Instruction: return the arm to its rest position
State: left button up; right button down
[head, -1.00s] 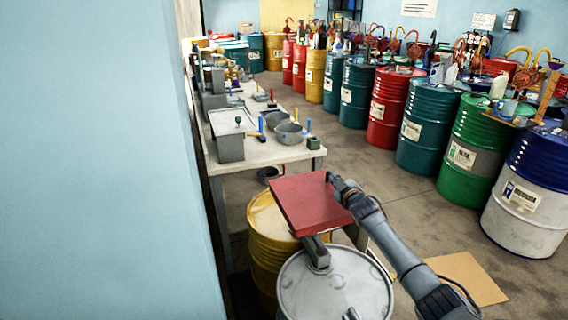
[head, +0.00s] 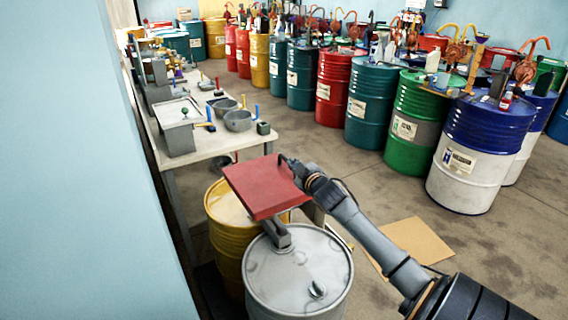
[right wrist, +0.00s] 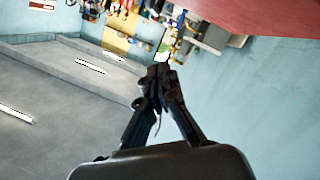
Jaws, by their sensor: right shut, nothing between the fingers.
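My right arm comes in from the lower right in the head view. Its gripper (head: 287,164) is beside the upper right edge of a flat red panel (head: 258,190); I cannot tell whether they touch. In the right wrist view the two dark fingers (right wrist: 162,76) come together at their tips with nothing between them. The red panel also fills the top right of that view (right wrist: 275,14). My left gripper is not in view.
A grey-lidded drum (head: 300,270) and a yellow drum (head: 222,240) stand below the panel. A workbench (head: 205,145) with pans and tools is behind, beside a blue wall (head: 70,160). Several coloured drums line the right. Cardboard (head: 418,243) lies on otherwise open floor.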

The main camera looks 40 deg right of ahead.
jog(key=shift+s+d, duration=0.1)
jog(key=g+y, duration=0.2)
jog(key=g, duration=0.1)
send_near(275, 206)
jog(key=x, duration=0.4)
jog(key=shift+f, duration=0.2)
jog(key=s+a+f+g+y, duration=0.1)
jog(key=s+a+f+g, duration=0.3)
jog(key=s+a, duration=0.45)
jog(key=s+a+f+g+y, duration=0.1)
jog(key=s+a+f+y, duration=0.1)
jog(key=s+a+f, duration=0.5)
jog(key=s+a+r+m+g+y, duration=0.1)
jog(key=s+a+r+m+g, duration=0.15)
jog(key=s+a, duration=1)
notch_tip(275, 206, down, 28)
jog(key=s+n+g, duration=0.1)
jog(key=s+g, duration=0.1)
jog(key=s+d+f, duration=0.2)
jog(key=s+f, duration=0.6)
jog(key=s+d+f+g+b, duration=0.1)
jog(key=s+f, duration=0.6)
jog(key=s, duration=0.1)
jog(key=shift+d+f, duration=0.35)
jog(key=shift+f, duration=0.05)
